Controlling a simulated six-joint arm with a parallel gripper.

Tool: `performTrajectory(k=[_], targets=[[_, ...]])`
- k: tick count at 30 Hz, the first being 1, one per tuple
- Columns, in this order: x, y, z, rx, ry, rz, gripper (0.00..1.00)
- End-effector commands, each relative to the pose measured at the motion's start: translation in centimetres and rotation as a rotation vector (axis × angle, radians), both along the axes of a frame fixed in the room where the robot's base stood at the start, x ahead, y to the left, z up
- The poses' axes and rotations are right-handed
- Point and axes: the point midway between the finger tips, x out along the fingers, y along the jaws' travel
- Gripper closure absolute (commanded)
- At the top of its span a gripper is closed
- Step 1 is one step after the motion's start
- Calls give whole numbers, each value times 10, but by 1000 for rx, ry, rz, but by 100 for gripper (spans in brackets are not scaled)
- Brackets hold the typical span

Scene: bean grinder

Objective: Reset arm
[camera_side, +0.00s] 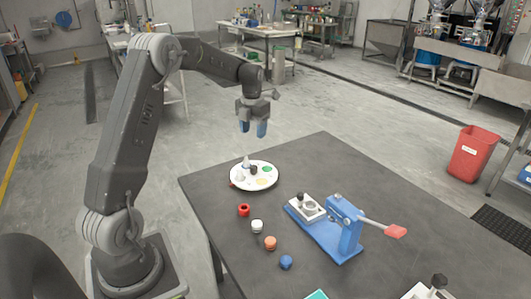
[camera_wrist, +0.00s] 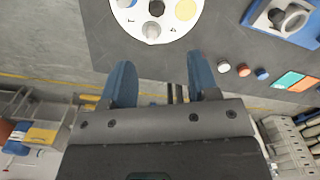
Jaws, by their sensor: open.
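My gripper (camera_side: 254,130) is open and empty, hanging in the air above the far left part of the dark table (camera_side: 330,157). Its blue fingers also show spread apart in the wrist view (camera_wrist: 160,85). Below it, a round white plate (camera_side: 240,183) with coloured spots carries a small grey-white piece and a dark piece. The plate also shows at the top of the wrist view (camera_wrist: 172,28). The blue grinder press (camera_side: 342,228) with a red-ended lever (camera_side: 396,232) stands to the right on the table.
Small red (camera_side: 244,210), white (camera_side: 257,226), orange (camera_side: 270,243) and blue (camera_side: 286,262) pieces stand in a row in front of the plate. A teal item (camera_side: 317,295) lies at the front edge. The table's far right is clear. A red bin (camera_side: 472,153) stands on the floor.

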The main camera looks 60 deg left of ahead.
Motion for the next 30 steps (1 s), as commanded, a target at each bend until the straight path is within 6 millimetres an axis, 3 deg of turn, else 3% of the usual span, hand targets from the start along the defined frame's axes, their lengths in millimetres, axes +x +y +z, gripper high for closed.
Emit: performTrajectory(k=[5,8,15,22,30], targets=[[-7,-46,38,42,-43,-379,45],[-19,-81,63,82,-69,-696,45],[-63,-160,104,209,-103,-1462,45],[-120,-222,123,382,-87,-2184,45],[-191,-273,118,657,27,-2975,45]])
